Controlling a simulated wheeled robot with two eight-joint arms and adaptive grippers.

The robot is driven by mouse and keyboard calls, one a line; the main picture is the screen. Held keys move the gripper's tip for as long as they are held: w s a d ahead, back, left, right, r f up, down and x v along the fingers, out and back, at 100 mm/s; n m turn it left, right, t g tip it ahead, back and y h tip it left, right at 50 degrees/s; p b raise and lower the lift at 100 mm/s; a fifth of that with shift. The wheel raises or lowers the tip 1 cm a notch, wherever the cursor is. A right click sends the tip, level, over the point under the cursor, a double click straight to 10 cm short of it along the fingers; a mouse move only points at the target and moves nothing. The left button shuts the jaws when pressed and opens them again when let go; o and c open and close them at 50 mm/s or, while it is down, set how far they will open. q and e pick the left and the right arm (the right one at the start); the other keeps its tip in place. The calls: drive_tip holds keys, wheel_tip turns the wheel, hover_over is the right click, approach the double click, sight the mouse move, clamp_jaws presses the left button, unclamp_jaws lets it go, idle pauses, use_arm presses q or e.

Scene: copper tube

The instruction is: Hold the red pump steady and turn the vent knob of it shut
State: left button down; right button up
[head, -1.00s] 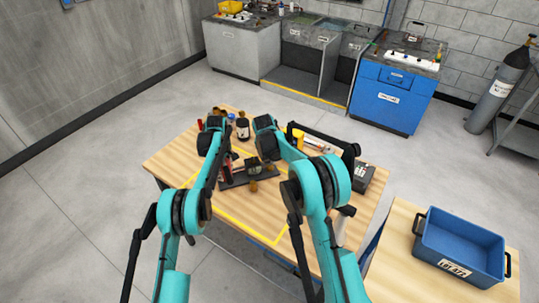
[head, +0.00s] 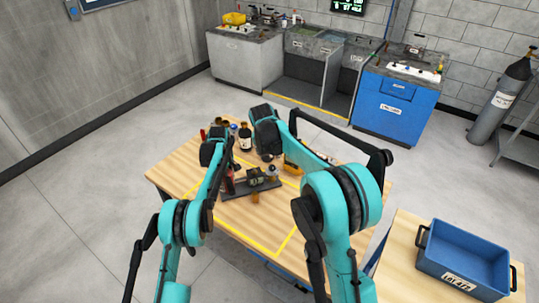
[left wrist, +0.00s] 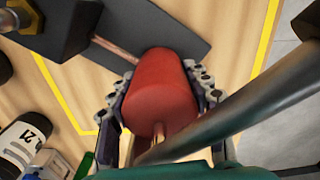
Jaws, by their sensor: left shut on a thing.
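The red pump (left wrist: 160,90) is between the two linked fingers of my left gripper (left wrist: 165,97) in the left wrist view, and the gripper is shut on it. A copper tube (left wrist: 115,47) runs from the pump's far end over a dark base plate (left wrist: 165,22). In the head view the pump (head: 229,184) is small and partly covered by my left arm, at the left end of the dark base (head: 240,190). My right gripper (head: 268,150) points down above the table behind the base; its fingers are too small to read. I cannot make out the vent knob.
Dark bottles (head: 244,138) stand at the table's back left. A yellow item (head: 291,165) lies right of the base, partly behind my right arm. Yellow tape (head: 240,237) marks the tabletop, whose front is clear. A blue crate (head: 465,260) sits on a side table.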

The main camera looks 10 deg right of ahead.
use_arm(q)
drive_tip(key=c, duration=0.6)
unclamp_jaws()
